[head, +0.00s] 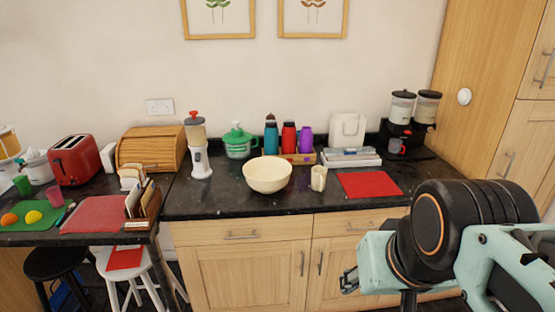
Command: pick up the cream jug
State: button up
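The cream jug (318,178) stands upright on the dark granite counter (215,205), near its front edge. It is small and cream coloured, just right of a large cream bowl (267,176). My gripper (348,280) shows only in part at the lower right, as a dark piece beside my pale green arm. It is in front of the lower cabinets, below the counter top and apart from the jug. Its fingertips do not show clearly, so I cannot tell whether it is open or shut.
A red mat (369,184) lies right of the jug. The counter in front of the jug is clear.

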aim_at(319, 181)
jog(key=i+l+z, duration=0.2)
jog(key=i, duration=1)
jog(key=i+l+z, duration=0.1)
jog(key=i+l, duration=0.3)
jog(key=i, duration=0.15)
jog(key=i+j, duration=0.1)
jog(key=j, duration=0.45)
